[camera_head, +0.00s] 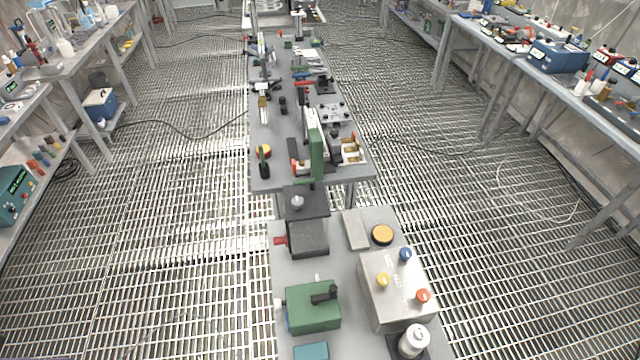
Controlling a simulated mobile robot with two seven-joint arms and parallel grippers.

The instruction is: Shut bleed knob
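A grey metal box (391,309) stands on the near bench at the lower right. Its sloped top carries three knobs: a blue knob (405,254), a yellow knob (383,279) and a red knob (423,296). Small labels sit between them, too small to read, so I cannot tell which one is the bleed knob. How far each knob is turned is also unclear. Neither of my grippers shows in the head view.
A green box with a black handle (314,306), a dark block (308,238), an orange round button (382,235) and a white cylinder (414,340) crowd the near bench. A longer bench (270,174) lies beyond. Open grating floor (180,250) flanks both sides.

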